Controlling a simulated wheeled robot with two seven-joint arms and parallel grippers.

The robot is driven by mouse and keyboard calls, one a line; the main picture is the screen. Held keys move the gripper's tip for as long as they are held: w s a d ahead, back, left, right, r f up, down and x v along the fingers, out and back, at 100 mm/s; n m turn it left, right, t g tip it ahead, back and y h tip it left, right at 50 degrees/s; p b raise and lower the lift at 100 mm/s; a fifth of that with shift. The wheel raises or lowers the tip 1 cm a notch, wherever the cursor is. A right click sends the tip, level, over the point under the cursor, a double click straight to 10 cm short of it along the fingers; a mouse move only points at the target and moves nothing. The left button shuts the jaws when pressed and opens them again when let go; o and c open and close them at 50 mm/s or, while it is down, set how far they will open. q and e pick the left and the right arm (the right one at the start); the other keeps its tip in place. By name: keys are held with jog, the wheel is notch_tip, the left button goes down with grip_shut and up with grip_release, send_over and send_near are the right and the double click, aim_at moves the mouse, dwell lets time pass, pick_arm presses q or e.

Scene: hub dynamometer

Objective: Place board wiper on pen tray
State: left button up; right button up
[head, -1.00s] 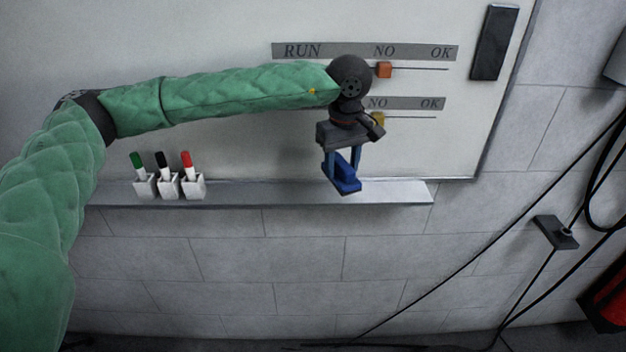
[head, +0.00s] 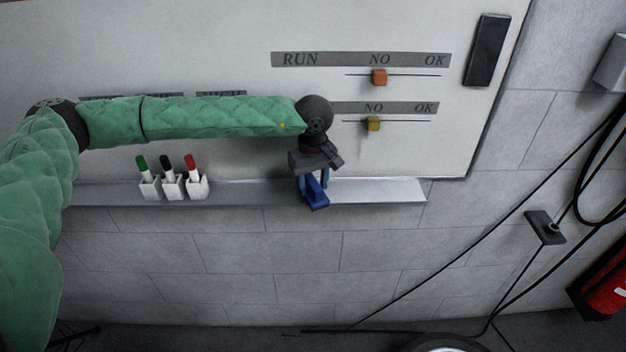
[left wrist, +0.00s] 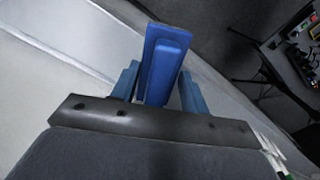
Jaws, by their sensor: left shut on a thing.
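The board wiper (head: 315,193) is a blue block held by my left gripper (head: 313,185), right at the pen tray in the head view. The wiper also shows in the left wrist view (left wrist: 163,66), between the two blue fingers of the left gripper (left wrist: 158,85), which is shut on it. The pen tray (head: 385,190) is a pale ledge along the bottom of the whiteboard. The wiper overlaps the tray's front edge in the picture; I cannot tell whether it touches the tray. My right gripper is in neither view.
Three markers in white holders (head: 173,186) stand on the tray to the left. The tray is clear right of the wiper. The whiteboard (head: 230,50) carries an orange slider (head: 379,77), a yellow slider (head: 373,124) and a black block (head: 486,50). Cables hang at the right.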

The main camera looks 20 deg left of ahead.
pick_arm(q)
jog(key=shift+f, duration=0.4)
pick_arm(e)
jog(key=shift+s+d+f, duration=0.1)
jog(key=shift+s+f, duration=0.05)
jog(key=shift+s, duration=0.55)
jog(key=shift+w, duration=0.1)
pick_arm(q)
jog(key=shift+f, duration=0.15)
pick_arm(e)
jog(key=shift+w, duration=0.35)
pick_arm(q)
jog(key=o, duration=0.9)
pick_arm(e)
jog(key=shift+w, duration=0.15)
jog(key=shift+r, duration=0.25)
